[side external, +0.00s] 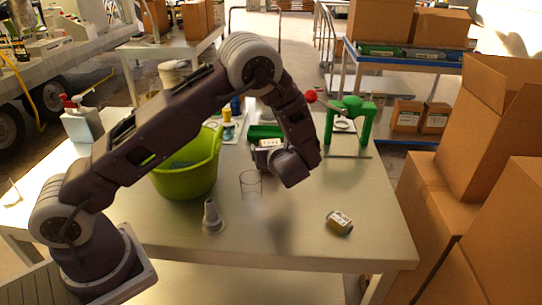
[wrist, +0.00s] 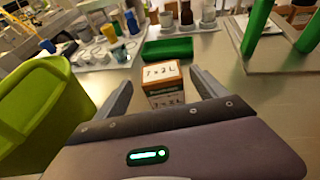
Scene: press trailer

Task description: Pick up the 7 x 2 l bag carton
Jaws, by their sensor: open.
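The 7 x 2 l bag carton (wrist: 163,84) is a small brown box with white panels marked "7 x 2 L". In the wrist view it stands between the two fingers of my gripper (wrist: 161,78), with a visible gap on each side. My gripper is open and holds nothing. In the side view the carton (side external: 268,144) appears beside the end of my arm, its white top showing and part of it hidden. In that view my fingers cannot be made out clearly.
A green tray (wrist: 168,49) lies just behind the carton. A lime-green tub (side external: 190,172) stands left, a green press (side external: 364,125) right. The table's front right is mostly clear.

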